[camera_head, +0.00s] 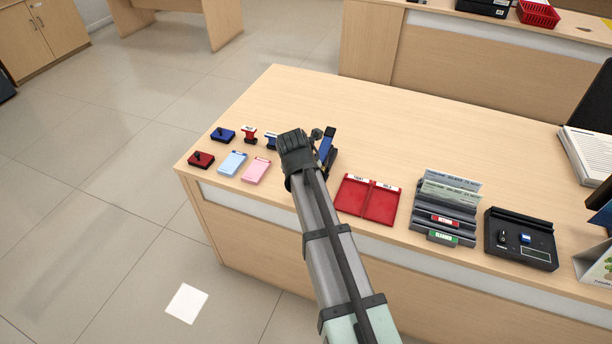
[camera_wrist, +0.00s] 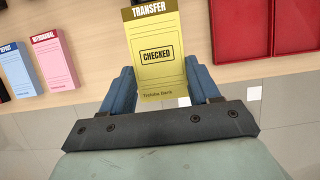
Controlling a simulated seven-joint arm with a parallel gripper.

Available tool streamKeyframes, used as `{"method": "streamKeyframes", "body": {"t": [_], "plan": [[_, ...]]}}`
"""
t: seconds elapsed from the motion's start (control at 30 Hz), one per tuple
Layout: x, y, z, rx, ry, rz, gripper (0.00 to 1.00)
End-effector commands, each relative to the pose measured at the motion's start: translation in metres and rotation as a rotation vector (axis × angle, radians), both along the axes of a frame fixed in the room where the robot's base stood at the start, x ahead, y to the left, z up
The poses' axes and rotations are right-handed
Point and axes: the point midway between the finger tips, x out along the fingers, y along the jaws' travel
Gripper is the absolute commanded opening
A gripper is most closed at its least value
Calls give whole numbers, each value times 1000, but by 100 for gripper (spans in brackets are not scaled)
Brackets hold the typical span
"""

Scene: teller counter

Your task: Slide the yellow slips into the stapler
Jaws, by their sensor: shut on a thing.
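The yellow slips (camera_wrist: 157,55) show in the wrist view as a pad headed TRANSFER with a CHECKED stamp mark. My gripper (camera_wrist: 160,80) has its blue fingers on either side of the slips' near end and is shut on them. In the head view the slips are hidden behind my gripper and arm. A blue and black upright thing, seemingly the stapler (camera_head: 328,142), stands on the counter just right of my gripper in the head view, partly covered by it. The stapler does not show in the wrist view, and its mouth cannot be made out.
Left of my gripper lie blue slips (camera_head: 232,163), pink slips (camera_head: 256,170), a red ink pad (camera_head: 201,160), a blue ink pad (camera_head: 223,135) and two stampers. To the right are a red two-part tray (camera_head: 367,203), a grey sorter (camera_head: 446,211) and a black tray (camera_head: 520,255).

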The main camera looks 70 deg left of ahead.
Motion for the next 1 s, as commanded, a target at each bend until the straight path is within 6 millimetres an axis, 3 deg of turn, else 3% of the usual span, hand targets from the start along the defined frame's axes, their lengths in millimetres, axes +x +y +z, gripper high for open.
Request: {"method": "streamKeyframes", "body": {"t": [0.8,1.0], "plan": [[0,0,-52,-1,-1,0,29],[6,7,-56,1,0,-2,29]]}}
